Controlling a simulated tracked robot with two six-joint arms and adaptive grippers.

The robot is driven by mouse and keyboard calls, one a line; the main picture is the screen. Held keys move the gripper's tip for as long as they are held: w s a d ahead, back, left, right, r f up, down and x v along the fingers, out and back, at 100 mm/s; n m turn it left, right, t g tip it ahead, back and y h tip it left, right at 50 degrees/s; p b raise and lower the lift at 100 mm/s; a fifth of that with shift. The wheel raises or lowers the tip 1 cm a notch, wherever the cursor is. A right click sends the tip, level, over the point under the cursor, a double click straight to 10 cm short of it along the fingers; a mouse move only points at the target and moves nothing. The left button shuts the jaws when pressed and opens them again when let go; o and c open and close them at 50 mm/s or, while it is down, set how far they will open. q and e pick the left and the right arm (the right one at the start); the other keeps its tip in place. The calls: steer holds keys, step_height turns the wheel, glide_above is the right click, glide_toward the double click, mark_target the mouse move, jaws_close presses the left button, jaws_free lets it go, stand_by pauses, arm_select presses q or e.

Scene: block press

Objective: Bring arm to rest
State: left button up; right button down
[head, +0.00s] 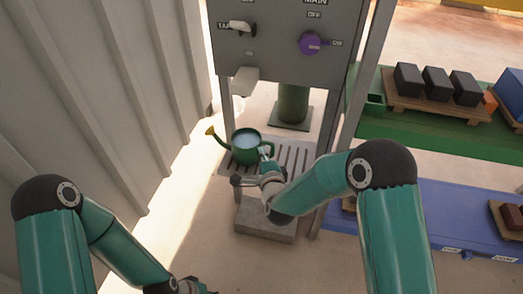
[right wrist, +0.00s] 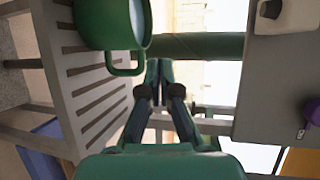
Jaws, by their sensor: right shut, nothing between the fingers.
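My right gripper (head: 264,154) is shut and empty, close beside the handle of the green watering can (head: 245,146). In the right wrist view the closed fingertips (right wrist: 158,68) are just right of the can's handle (right wrist: 126,64); I cannot tell whether they touch it. My right arm reaches in from the right, bent at the elbow. The can stands upright on the slatted rack (head: 290,160), with pale liquid in it and its yellow-tipped spout to the left. My left gripper (head: 193,287) shows only partly at the bottom edge, and its fingers cannot be made out.
Above the can is a grey panel with a white tap lever (head: 242,27), a purple main knob (head: 310,43) and a pale outlet (head: 244,80). A corrugated wall (head: 110,90) closes the left. Dark blocks on a wooden pallet (head: 440,104) stand at right.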

steer(key=d+f, duration=0.1)
steer(key=d, duration=0.1)
steer(key=d+f+h, duration=0.1)
steer(key=d+f, duration=0.1)
steer(key=d, duration=0.1)
steer(key=d+f+m+g+h, duration=0.1)
steer(key=d, duration=0.1)
steer(key=shift+s+d+f, duration=0.3)
steer(key=shift+s+d, duration=0.1)
steer(key=s+d+f+n+g+y, duration=0.1)
steer(key=s+d+f+n+g, duration=0.2)
steer(key=s+f, duration=0.55)
steer(key=s+d+f+n+g+y, duration=0.1)
steer(key=s+f+n+g, duration=0.25)
steer(key=s+f, duration=0.45)
steer(key=s+a+f+n+g+y, duration=0.15)
steer(key=s+n+g, duration=0.3)
steer(key=s, duration=0.45)
steer(key=s+a+r+n+g+y, duration=0.1)
steer(key=s+a+n+g, duration=0.2)
steer(key=s+n, duration=0.35)
step_height(320, 180, up, 19)
steer(key=s+p, duration=0.1)
steer(key=p, duration=1.8)
steer(key=shift+s+d+r+m+p, duration=0.15)
steer(key=shift+m+p, duration=0.25)
steer(key=shift+m, duration=0.05)
